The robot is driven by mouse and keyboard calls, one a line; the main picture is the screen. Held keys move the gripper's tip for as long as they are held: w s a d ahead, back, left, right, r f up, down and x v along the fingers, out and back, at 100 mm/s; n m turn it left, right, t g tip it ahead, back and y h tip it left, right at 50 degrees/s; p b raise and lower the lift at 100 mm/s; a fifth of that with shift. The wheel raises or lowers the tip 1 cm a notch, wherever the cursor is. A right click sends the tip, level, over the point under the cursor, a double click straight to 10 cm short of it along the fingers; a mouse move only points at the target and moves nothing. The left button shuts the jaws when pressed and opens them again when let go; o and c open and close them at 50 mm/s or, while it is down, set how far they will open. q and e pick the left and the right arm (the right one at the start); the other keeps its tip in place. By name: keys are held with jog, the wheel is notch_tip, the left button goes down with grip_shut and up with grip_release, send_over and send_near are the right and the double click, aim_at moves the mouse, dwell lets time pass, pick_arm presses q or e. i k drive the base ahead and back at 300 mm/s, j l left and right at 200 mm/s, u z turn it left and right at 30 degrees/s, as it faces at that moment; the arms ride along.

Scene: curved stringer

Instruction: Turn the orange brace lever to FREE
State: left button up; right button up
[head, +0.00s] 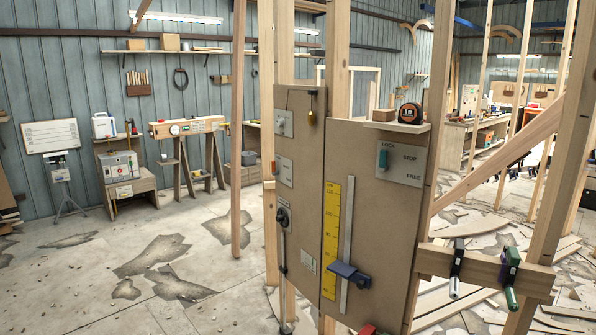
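A small teal handle (383,162) sits on the plate just below the word LOCK, away from FREE at the lower right. I see no orange lever on this plate. Neither of my grippers is in view.
A yellow scale (331,240) and a metal rail with a dark blue slider (349,274) are on the panel. A small shelf (397,126) holds a tape measure (410,113) above the plate. Two clamps (456,268) (509,276) grip a beam at right. A diagonal timber (500,160) rises right.

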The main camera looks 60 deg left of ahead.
aim_at(274, 173)
jog(key=u, duration=2.25)
jog(key=i+j+z, duration=0.1)
jog(key=i+j, duration=2.75)
jog(key=k+j, duration=0.05)
